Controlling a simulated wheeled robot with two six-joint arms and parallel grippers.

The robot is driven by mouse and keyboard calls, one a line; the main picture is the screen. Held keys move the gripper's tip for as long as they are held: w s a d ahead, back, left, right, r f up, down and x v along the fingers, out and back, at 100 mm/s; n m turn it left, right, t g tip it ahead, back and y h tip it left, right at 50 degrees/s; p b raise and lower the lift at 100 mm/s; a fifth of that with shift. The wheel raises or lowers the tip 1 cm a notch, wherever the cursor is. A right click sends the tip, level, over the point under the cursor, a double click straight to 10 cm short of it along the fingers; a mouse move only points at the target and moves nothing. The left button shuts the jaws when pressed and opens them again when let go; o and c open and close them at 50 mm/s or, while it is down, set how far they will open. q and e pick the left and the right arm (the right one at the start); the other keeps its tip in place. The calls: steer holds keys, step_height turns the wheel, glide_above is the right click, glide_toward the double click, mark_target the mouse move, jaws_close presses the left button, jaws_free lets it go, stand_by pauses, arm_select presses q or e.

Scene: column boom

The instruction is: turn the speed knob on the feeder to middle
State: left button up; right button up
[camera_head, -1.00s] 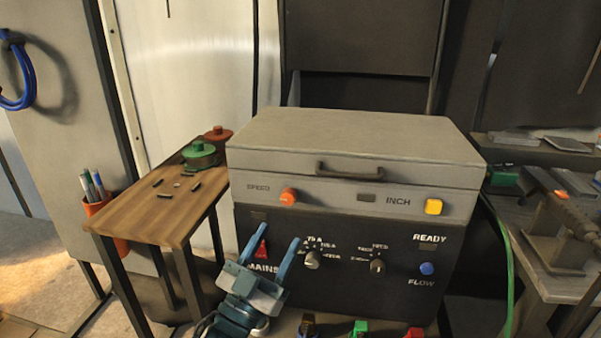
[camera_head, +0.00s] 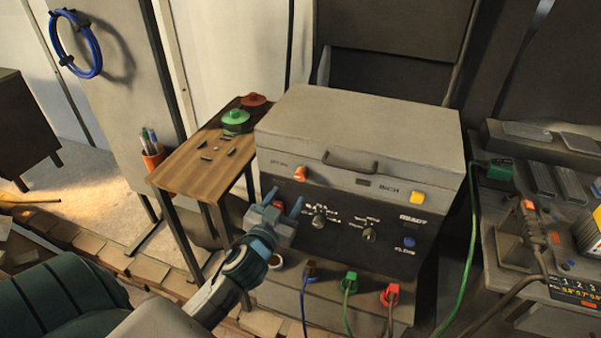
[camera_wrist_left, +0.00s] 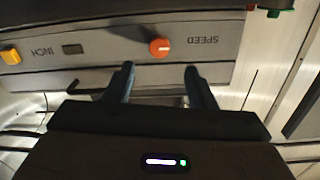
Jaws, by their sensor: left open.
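The feeder (camera_head: 360,125) is a grey box with a dark lower panel, standing at the middle of the head view. Its orange speed knob (camera_head: 300,173) sits at the left of the grey front strip, beside the SPEED label. In the left wrist view the orange knob (camera_wrist_left: 159,46) shows upside down, beyond the fingertips and between their lines. My left gripper (camera_head: 284,200) is open and empty, in front of the panel just below the knob, apart from it. The knob's pointer is too small to read surely. My right gripper is not in view.
A yellow INCH button (camera_head: 417,198) is right of the knob. Two selector knobs, a blue button (camera_head: 408,242) and a red switch sit on the dark panel. A wooden side table (camera_head: 195,170) stands left; a cluttered bench (camera_head: 500,285) stands right. Coloured plugs hang below.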

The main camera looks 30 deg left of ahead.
mark_target(300, 177)
arm_select(q)
steer(key=p+x, duration=0.2)
steer(key=x, duration=0.5)
steer(key=shift+w+r, duration=0.15)
steer(key=shift+w, duration=0.2)
steer(key=shift+w+a+p, duration=0.1)
steer(key=shift+w+p, duration=0.25)
steer(key=shift+w, duration=0.25)
steer(key=c, duration=1)
